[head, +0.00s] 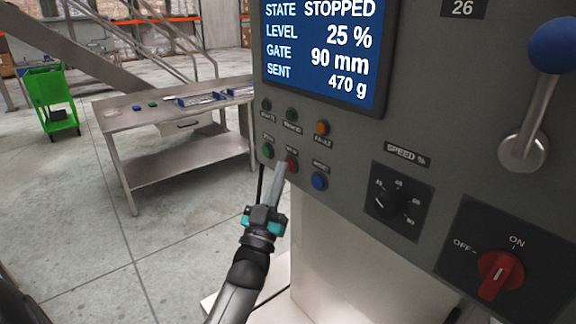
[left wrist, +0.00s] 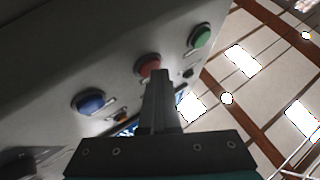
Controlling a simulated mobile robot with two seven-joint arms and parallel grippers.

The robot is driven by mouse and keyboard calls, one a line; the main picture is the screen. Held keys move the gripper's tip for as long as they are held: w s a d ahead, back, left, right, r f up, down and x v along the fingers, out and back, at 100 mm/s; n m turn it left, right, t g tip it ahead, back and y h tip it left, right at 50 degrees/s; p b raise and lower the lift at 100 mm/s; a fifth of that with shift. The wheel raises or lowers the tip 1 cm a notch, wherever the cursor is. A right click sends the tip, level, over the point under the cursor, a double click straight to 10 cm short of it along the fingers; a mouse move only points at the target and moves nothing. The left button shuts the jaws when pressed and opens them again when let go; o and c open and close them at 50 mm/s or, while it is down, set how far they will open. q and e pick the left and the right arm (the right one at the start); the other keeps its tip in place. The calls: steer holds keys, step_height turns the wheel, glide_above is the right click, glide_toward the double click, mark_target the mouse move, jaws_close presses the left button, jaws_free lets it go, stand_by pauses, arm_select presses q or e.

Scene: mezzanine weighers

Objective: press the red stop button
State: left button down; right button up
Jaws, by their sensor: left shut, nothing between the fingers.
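The red stop button (head: 292,163) sits in the lower button row of the grey control panel, between a green button (head: 268,151) and a blue button (head: 319,181). My left gripper (head: 281,168) is shut and empty, its fingertips at the red button's lower left edge. In the left wrist view the fingertips (left wrist: 160,73) overlap the lower right part of the red button (left wrist: 148,64). I cannot tell whether they touch it. The panel screen (head: 322,50) reads STATE STOPPED. My right gripper is not in view.
A speed dial (head: 388,203), a red on-off switch (head: 500,272) and a blue-knobbed lever (head: 535,105) are on the panel to the right. A steel table (head: 165,118) with small items and a green cart (head: 52,95) stand at left. The floor between is clear.

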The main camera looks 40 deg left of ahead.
arm_select(q)
steer(key=shift+s+a+p, duration=0.2)
steer(key=shift+s+p, duration=0.15)
steer(key=shift+s, duration=0.4)
steer(key=s+p, duration=0.1)
steer(key=s, duration=0.1)
steer(key=s+a, duration=0.1)
steer(key=s, duration=0.1)
steer(key=shift+s+a+p, duration=0.2)
steer(key=shift+s+p, duration=0.2)
stand_by(0.5)
